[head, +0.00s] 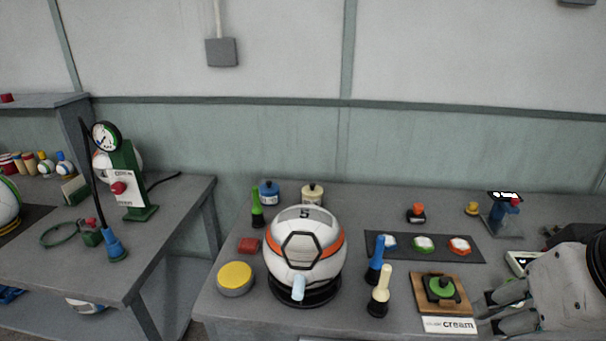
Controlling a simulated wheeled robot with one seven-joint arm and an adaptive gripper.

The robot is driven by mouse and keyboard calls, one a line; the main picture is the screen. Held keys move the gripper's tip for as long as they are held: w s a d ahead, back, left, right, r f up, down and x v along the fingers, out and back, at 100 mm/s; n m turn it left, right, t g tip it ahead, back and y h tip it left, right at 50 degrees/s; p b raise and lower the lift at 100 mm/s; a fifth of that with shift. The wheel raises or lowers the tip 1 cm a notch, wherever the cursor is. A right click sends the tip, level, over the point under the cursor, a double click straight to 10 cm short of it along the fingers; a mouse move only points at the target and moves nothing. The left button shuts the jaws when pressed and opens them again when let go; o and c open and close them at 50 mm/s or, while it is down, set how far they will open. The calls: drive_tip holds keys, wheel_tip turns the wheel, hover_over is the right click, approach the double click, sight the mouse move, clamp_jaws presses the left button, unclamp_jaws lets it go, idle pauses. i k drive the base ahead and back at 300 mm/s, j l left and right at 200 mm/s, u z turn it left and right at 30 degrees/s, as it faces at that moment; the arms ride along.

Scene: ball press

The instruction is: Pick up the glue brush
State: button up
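Several upright, brush-like tools stand on the right table, and I cannot tell for sure which one is the glue brush. One is a blue tool (375,260) with a black base, right of the ball. One is a cream-handled tool (380,288) with a dark base, just in front of the blue one. A green tool (257,207) with a dark base stands behind the ball at left. My gripper (488,310) is at the lower right, fingers pointing left and apart, with nothing seen between them. It is right of the cream and blue tools, touching neither.
A white and orange ball (303,243) sits on a black ring. A wooden board (461,284) with a green-topped piece and a "cream" card (450,325) lies between the tools and my gripper. A dark mat (387,255) holds coloured patches. A yellow button (236,277) is at the left.

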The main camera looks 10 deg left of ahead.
sight(256, 210)
drive_tip(key=i+j+u, duration=0.1)
drive_tip(key=j, duration=0.35)
drive_tip(key=i+j, duration=0.25)
drive_tip(key=j, duration=0.15)
drive_tip(key=i+j+u, duration=0.15)
drive_tip(key=j, duration=0.3)
drive_tip(key=i+j, duration=0.2)
drive_tip(key=j, duration=0.2)
drive_tip(key=i+j+u, duration=0.15)
drive_tip(key=j, duration=0.25)
drive_tip(key=i, duration=0.05)
